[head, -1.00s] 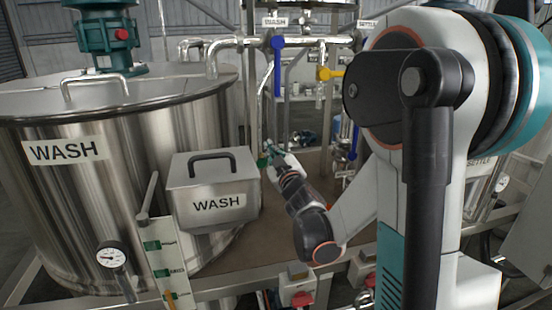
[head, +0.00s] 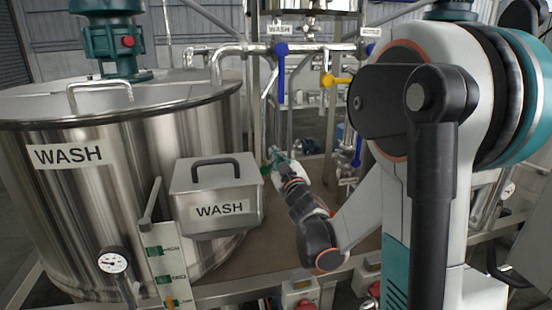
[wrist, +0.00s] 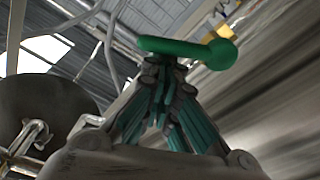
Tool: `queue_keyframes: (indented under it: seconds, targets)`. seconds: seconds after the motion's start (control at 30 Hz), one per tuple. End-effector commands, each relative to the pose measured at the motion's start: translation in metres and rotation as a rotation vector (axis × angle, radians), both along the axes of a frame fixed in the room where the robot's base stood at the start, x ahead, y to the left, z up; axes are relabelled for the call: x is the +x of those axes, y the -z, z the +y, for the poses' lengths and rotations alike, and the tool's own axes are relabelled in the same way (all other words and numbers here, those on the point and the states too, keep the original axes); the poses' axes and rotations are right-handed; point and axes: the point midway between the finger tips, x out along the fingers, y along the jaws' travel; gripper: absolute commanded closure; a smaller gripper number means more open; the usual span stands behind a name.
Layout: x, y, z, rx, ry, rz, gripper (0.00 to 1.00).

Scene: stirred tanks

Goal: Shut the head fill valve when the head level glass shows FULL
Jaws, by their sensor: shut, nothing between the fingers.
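A green lever handle (wrist: 215,53) with a round hub lies just beyond the fingertips in the wrist view. My gripper (wrist: 165,78) is shut with its fingertips close under the bar of this lever, and I cannot tell whether they touch. In the head view my gripper (head: 276,158) is small, to the right of the lidded WASH box, with a bit of green (head: 266,167) beside it. No label shows on the green lever, so I cannot tell which valve it is. I cannot pick out a head level glass or read a FULL mark.
A big steel WASH tank (head: 110,190) fills the left. Blue (head: 281,75) and yellow (head: 337,80) valve handles hang on pipes behind. My arm covers the right.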

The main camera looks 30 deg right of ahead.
Motion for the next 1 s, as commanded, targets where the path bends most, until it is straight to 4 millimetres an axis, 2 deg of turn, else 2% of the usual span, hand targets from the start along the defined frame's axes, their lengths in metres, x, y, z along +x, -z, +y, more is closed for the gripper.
queue_keyframes:
  seconds: [0.27,0.73,1.0]
  targets:
    - [-0.001,0.005,-0.005,0.078,0.001,-0.022,1.0]
    - [-0.005,0.018,-0.015,0.357,0.0,-0.102,1.0]
    - [-0.005,0.022,-0.016,0.354,0.001,-0.101,1.0]
